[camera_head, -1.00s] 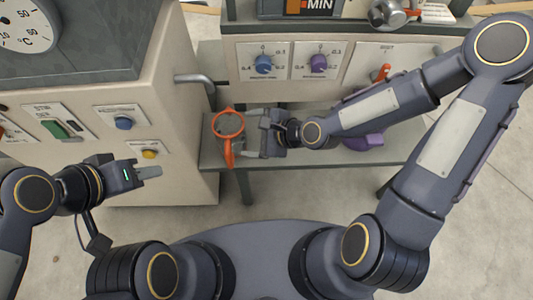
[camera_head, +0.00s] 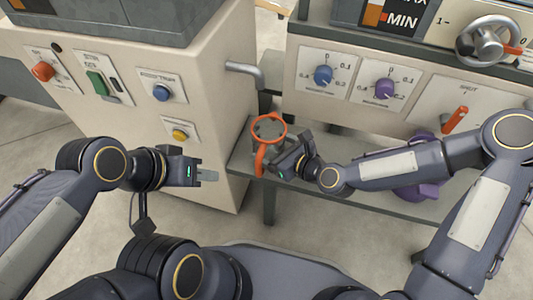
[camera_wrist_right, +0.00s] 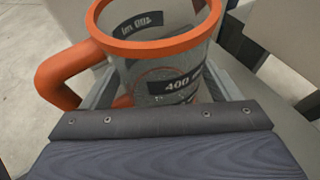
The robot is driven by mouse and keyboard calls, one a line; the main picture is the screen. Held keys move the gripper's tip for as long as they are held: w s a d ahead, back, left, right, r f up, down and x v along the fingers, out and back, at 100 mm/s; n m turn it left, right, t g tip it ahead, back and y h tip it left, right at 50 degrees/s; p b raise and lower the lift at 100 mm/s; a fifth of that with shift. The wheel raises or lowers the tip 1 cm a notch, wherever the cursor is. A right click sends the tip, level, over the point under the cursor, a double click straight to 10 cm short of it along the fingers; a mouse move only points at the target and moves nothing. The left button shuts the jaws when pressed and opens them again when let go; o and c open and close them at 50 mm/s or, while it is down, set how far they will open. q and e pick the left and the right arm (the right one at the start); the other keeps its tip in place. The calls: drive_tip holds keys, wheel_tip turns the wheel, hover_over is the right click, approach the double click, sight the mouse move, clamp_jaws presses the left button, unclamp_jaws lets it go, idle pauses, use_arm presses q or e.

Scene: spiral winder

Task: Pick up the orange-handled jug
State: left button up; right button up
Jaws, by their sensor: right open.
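The orange-handled jug (camera_head: 270,131) is clear with an orange rim and stands upright on a low grey shelf. Its handle faces me in the head view. My right gripper (camera_head: 279,163) is beside it, low and to the right of the handle. In the right wrist view, the jug (camera_wrist_right: 165,70) sits between the open fingers of my right gripper (camera_wrist_right: 163,88), with the orange handle outside on the left. Whether the fingers touch the jug I cannot tell. My left gripper (camera_head: 207,175) is away to the left, pointing right; its finger gap does not show clearly.
A purple object (camera_head: 427,187) sits on the shelf (camera_head: 345,184), partly hidden by my right arm. A cabinet with buttons (camera_head: 205,120) stands left of the jug, its grey pipe (camera_head: 247,71) sticking out. A panel with knobs (camera_head: 350,83) stands behind.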

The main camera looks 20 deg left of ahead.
drive_tip(key=shift+x, duration=0.8)
drive_tip(key=c, duration=0.9)
drive_tip(key=shift+o, duration=0.2)
drive_tip(key=shift+r, duration=0.1)
